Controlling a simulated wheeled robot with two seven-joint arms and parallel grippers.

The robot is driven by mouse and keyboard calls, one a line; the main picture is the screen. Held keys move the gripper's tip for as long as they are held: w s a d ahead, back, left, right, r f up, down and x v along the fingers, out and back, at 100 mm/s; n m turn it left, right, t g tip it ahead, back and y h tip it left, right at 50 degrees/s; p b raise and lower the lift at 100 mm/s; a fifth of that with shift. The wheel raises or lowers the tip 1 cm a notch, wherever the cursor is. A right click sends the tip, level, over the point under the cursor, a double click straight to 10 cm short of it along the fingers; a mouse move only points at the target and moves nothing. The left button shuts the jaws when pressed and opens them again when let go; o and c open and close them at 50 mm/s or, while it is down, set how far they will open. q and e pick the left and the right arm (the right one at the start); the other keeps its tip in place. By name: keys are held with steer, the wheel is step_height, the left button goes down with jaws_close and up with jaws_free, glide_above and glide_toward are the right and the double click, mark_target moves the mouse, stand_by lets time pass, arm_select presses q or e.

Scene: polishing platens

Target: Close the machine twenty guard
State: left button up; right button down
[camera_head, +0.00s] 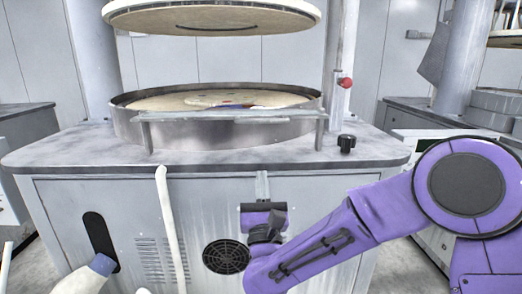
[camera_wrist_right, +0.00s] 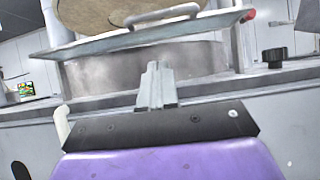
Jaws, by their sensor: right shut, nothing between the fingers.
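The machine (camera_head: 210,160) fills the middle of the head view, with a round metal basin (camera_head: 220,128) on its top. A thin, flat, pale bar (camera_head: 235,115), which looks like the guard, runs across the basin's front on short posts. In the right wrist view the guard (camera_wrist_right: 150,38) crosses above the fingers. My right gripper (camera_head: 263,183) is shut and empty in front of the machine's front panel, below the guard. Its fingertips (camera_wrist_right: 155,75) point toward the basin wall; I cannot tell whether they touch anything. My left gripper is not in view.
A round upper plate (camera_head: 212,18) hangs above the basin. A red knob (camera_head: 345,83) is on the post at right, and a black knob (camera_head: 346,142) stands on the top. A white hose (camera_head: 169,220) hangs down the front at left. Another machine (camera_head: 490,105) stands at right.

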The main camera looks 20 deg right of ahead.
steer(key=s+r+p+x, duration=0.1)
steer(key=p+x, duration=0.3)
steer(key=x, duration=0.7)
steer(key=shift+r, duration=0.8)
steer(key=shift+a, duration=0.1)
